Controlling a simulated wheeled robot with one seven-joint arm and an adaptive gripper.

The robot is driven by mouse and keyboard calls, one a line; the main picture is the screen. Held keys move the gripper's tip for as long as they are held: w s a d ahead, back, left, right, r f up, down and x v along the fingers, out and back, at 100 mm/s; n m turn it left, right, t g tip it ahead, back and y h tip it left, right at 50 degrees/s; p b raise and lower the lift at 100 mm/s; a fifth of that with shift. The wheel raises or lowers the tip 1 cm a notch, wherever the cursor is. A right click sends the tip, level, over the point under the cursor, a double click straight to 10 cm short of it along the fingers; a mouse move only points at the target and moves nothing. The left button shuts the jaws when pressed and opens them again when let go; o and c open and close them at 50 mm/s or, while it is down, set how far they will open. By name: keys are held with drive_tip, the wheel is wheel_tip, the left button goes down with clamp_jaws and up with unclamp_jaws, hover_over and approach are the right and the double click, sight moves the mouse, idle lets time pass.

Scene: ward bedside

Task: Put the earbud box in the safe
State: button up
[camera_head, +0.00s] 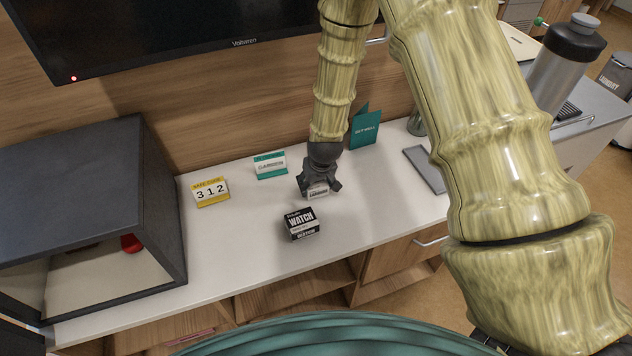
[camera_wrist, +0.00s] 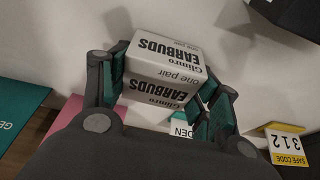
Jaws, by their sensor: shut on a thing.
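The earbud box (camera_wrist: 165,75) is white and grey with black "Glimro EARBUDS one pair" print. My gripper (camera_wrist: 165,85) is shut on it, with a finger pad on each side. In the head view my gripper (camera_head: 319,184) points down over the white counter, and only a small part of the earbud box (camera_head: 318,191) shows between the fingers. I cannot tell if the box touches the counter. The dark grey safe (camera_head: 75,185) stands at the left end of the counter, well left of my gripper. Its front is open; a red object (camera_head: 131,243) is inside.
A black watch box (camera_head: 301,224) sits just in front of my gripper. A yellow "312" safe code card (camera_head: 211,191) and a teal-edged card (camera_head: 270,165) stand between gripper and safe. A teal folded card (camera_head: 365,128) stands behind right. A screen (camera_head: 170,30) hangs above.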

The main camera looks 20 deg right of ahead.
drive_tip(key=shift+f, duration=0.15)
drive_tip(key=o, duration=1.1)
drive_tip(key=shift+c, duration=0.2)
